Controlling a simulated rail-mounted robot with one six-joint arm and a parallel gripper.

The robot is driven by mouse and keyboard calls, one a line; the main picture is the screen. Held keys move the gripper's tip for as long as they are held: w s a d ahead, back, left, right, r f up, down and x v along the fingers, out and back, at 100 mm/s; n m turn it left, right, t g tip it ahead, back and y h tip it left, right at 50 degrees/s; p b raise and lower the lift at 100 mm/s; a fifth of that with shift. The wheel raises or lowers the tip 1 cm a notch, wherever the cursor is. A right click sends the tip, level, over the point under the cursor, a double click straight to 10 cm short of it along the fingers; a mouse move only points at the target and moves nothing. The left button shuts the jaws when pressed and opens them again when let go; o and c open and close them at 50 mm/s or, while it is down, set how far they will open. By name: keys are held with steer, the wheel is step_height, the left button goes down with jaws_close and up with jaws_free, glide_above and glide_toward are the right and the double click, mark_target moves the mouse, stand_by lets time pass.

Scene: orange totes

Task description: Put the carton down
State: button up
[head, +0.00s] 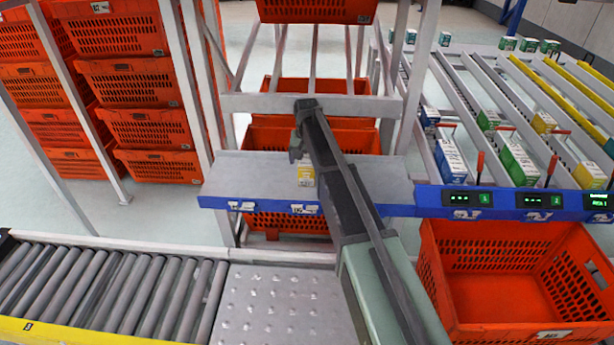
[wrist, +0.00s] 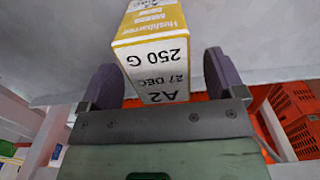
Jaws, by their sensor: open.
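A white and yellow carton (head: 306,174) stands upright on the grey metal shelf (head: 245,173), behind the blue front rail. My gripper (wrist: 163,65) is open, with one purple-grey finger on each side of the carton's lower end. A gap shows on the right of the carton; on the left the finger is very close, and I cannot tell if it touches. In the head view my gripper (head: 298,152) is partly hidden by my own arm.
Orange totes are stacked at left (head: 140,85) and behind the shelf. An orange tote (head: 505,290) stands open at front right, below flow lanes with several cartons (head: 515,165). A roller conveyor (head: 110,290) runs at front left. The shelf is clear beside the carton.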

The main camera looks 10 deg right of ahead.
step_height(320, 180, down, 3)
steer(key=shift+f+b, duration=0.2)
steer(key=shift+b, duration=0.7)
steer(key=shift+r, duration=0.25)
steer(key=c, duration=1.1)
steer(key=shift+c, duration=0.2)
steer(key=shift+p, duration=0.3)
step_height(320, 180, up, 20)
steer(key=p, duration=2)
